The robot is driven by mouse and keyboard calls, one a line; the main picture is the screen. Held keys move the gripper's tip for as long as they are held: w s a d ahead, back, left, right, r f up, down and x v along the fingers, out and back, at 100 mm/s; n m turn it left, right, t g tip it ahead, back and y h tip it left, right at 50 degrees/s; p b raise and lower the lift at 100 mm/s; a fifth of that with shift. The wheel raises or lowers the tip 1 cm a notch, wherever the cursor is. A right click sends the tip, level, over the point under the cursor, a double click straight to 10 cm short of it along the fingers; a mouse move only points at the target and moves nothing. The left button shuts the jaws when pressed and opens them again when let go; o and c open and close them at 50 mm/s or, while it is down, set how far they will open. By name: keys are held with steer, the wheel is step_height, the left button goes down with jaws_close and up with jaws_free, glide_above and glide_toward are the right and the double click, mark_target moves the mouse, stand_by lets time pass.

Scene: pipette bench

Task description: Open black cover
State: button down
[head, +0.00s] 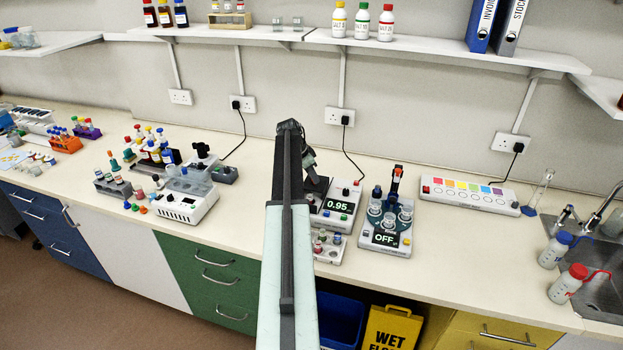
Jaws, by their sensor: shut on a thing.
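The black cover (316,190) is a dark piece at the left part of the white instrument (336,208) whose display reads 0.95. It looks tilted up, but my arm hides its left side, so how far it is open is hard to tell. My gripper (309,167) points down at the upper edge of the cover, just right of my arm. It is shut on the cover; the fingertips are small and partly hidden.
A device reading OFF (386,228) with capped vessels stands close on the right. A small rack of vials (328,246) sits in front. Bottles and a white instrument (187,205) stand left.

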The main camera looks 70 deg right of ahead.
mark_target(320, 178)
steer(key=d, duration=0.4)
steer(key=shift+w, duration=0.15)
steer(key=c, duration=1.2)
jaws_free()
steer(key=shift+a, duration=0.1)
steer(key=shift+r, duration=0.1)
steer(key=p+v, duration=0.7)
steer(key=shift+r, duration=0.25)
steer(key=shift+a, duration=0.15)
